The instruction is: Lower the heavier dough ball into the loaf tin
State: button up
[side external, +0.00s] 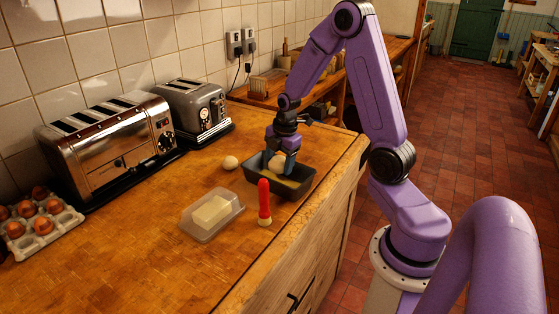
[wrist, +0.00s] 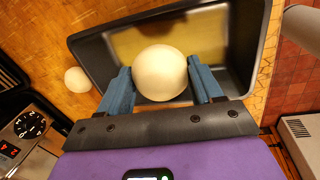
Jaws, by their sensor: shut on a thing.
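My gripper (side external: 279,166) is shut on a pale dough ball (side external: 276,162), with a blue finger on each side of it. In the wrist view the held ball (wrist: 160,73) sits between the fingertips, over the inside of the dark loaf tin (wrist: 92,47). The tin (side external: 293,192) stands on the wooden counter. The ball is at the tin's opening; I cannot tell whether it touches the bottom. A second dough ball (side external: 230,162) lies on the counter outside the tin, and it also shows in the wrist view (wrist: 78,80). The pictures do not show which ball is heavier.
A red upright bottle-like thing (side external: 264,203) and a clear butter dish (side external: 213,214) stand in front of the tin. Two toasters (side external: 112,143) (side external: 195,108) line the tiled wall. An egg tray (side external: 40,224) is at left. The front-middle counter is clear.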

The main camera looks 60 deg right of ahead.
jog(key=shift+f, duration=2.4)
dwell(1.4)
jog(key=o, duration=0.7)
notch_tip(320, 180, up, 16)
jog(key=s, duration=0.3)
jog(key=s+a+m, duration=0.1)
jog(key=s+a, duration=0.3)
jog(key=a, duration=0.4)
jog(key=s+a+m, duration=0.1)
jog(key=s+a, duration=0.3)
jog(key=a, duration=0.5)
jog(key=s+a, duration=0.2)
jog(key=s, duration=0.5)
jog(key=s+a+f+m+g, duration=0.1)
jog(key=s+a, duration=0.2)
jog(key=s, duration=0.4)
jog(key=shift+m+g+y, duration=0.3)
